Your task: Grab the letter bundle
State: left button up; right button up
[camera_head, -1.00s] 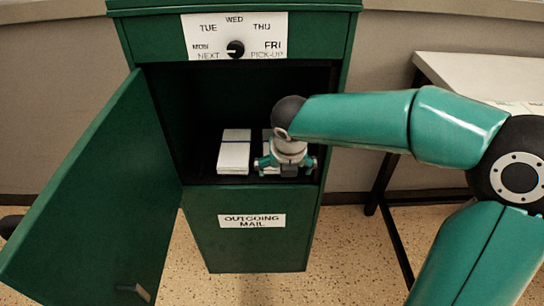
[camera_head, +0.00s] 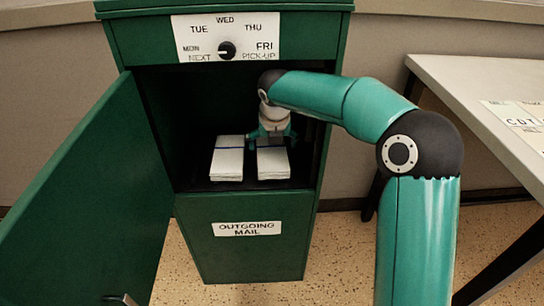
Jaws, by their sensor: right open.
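Two white letter bundles lie side by side on the shelf of the open green mail cabinet (camera_head: 243,265). The left bundle (camera_head: 227,163) and the right bundle (camera_head: 272,164) each have a dark band across the back part. My right gripper (camera_head: 272,140) is inside the cabinet, above the back part of the right bundle. Its fingers are open, one to each side of that bundle. I cannot tell whether they touch it. The wrist hides part of the gripper. My left gripper is out of view.
The cabinet door (camera_head: 85,200) stands open to the left. A day dial (camera_head: 227,50) sits on the cabinet's top front, and an "OUTGOING MAIL" label (camera_head: 247,228) below the shelf. A pale table (camera_head: 470,85) with printed sheets stands at the right.

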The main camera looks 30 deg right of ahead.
aim_at(272, 152)
jog(key=b+x, duration=0.1)
jog(key=x, duration=0.3)
jog(key=shift+f, duration=0.25)
jog(key=shift+r, duration=0.1)
jog(key=c, duration=1)
jog(key=shift+o, duration=0.2)
